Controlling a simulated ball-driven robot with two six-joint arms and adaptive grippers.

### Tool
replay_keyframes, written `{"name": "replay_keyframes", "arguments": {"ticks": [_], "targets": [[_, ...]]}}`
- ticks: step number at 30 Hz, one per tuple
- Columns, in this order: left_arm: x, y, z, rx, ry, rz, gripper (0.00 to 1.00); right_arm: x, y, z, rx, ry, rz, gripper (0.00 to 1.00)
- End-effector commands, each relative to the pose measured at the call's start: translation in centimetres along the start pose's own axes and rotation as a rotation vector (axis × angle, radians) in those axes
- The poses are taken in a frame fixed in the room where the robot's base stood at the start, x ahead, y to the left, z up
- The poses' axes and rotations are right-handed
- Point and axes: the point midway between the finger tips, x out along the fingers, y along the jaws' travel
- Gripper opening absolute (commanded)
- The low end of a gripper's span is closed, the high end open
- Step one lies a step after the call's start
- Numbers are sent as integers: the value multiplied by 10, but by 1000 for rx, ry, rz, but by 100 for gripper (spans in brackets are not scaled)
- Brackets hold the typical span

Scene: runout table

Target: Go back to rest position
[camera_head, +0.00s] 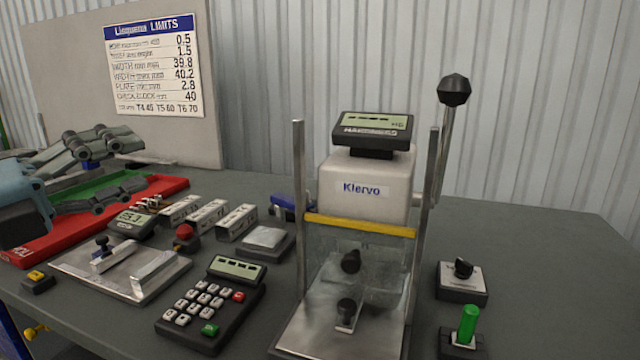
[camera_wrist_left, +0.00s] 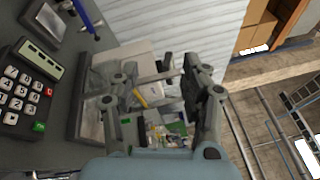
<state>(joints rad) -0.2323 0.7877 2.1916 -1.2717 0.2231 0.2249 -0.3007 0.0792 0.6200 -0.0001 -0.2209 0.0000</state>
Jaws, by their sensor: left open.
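My left gripper (camera_head: 138,164) comes in from the left edge in the head view. Its two dark fingers are spread, with nothing between them, above the red tray (camera_head: 185,184) and its green inside. In the left wrist view my left gripper (camera_wrist_left: 148,92) also shows open and empty, with things in the background seen between its fingers. My right gripper is in neither view.
A Klervo tester (camera_head: 388,180) with metal posts and a lever stands mid-table. A keypad (camera_head: 210,306), metal fixture (camera_head: 125,272), marked blocks (camera_head: 237,222) and green-handled switch box (camera_head: 467,325) are around it. The table's (camera_head: 540,235) right part is clear.

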Motion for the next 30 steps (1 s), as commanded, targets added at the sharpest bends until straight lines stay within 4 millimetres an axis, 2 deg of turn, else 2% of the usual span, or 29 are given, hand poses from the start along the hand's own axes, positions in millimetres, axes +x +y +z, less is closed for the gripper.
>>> {"name": "replay_keyframes", "arguments": {"ticks": [2, 4, 6, 8, 9, 12, 15, 18, 21, 26, 30], "targets": [[-11, -7, 22, -228, -239, -93, 46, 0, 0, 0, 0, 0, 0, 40], [-31, 5, 45, -436, -468, -126, 46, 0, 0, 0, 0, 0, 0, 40], [-60, 34, 58, -647, -695, -105, 46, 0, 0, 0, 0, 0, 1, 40], [-87, 68, 55, -829, -881, -48, 46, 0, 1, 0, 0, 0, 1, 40], [-106, 92, 46, -948, -996, 10, 46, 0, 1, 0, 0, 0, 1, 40], [-144, 140, 7, -1184, -1207, 179, 46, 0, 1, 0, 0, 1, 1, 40], [-169, 169, -36, -1348, -1331, 344, 46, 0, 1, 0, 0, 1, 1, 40], [-188, 185, -79, -1474, -1409, 497, 46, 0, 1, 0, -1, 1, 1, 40], [-202, 192, -118, -1576, -1456, 645, 46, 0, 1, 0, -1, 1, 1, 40], [-220, 191, -178, -1710, -1490, 876, 46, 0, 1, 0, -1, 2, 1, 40], [-220, 243, -183, -1704, -1510, 898, 46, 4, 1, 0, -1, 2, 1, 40]]}}
